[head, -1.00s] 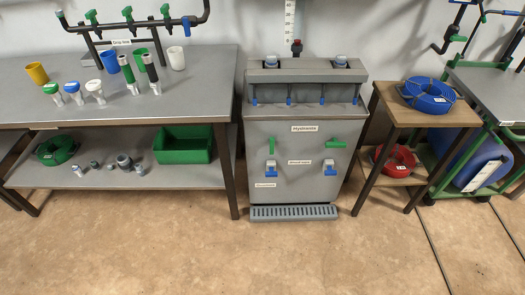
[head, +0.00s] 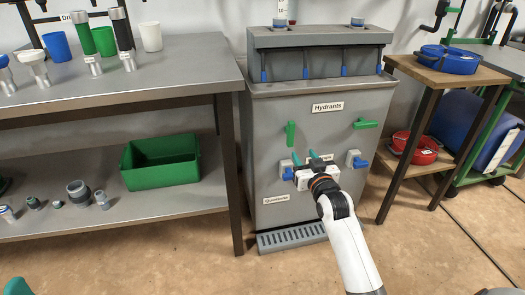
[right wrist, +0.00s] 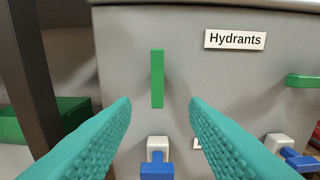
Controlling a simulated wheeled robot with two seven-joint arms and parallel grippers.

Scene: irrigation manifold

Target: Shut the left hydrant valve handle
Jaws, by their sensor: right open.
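The left hydrant valve handle (head: 291,133) is a green bar standing upright on the grey cabinet front. In the right wrist view the handle (right wrist: 157,78) shows upright, ahead of and between my fingers. My right gripper (head: 304,157) is open and empty, its teal fingertips just below the handle in the head view. Whether they touch the cabinet cannot be told. The right valve handle (head: 366,123) is green and lies level; it also shows in the wrist view (right wrist: 303,80). A teal tip of my left gripper (head: 17,287) shows at the bottom left corner; its opening is hidden.
A left blue tap (right wrist: 157,170) is below the handle, and a right blue tap (head: 357,162) is beside my right gripper. A grey workbench (head: 180,70) with a green bin (head: 160,162) stands left. A wooden stand (head: 430,70) with coiled hoses stands right.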

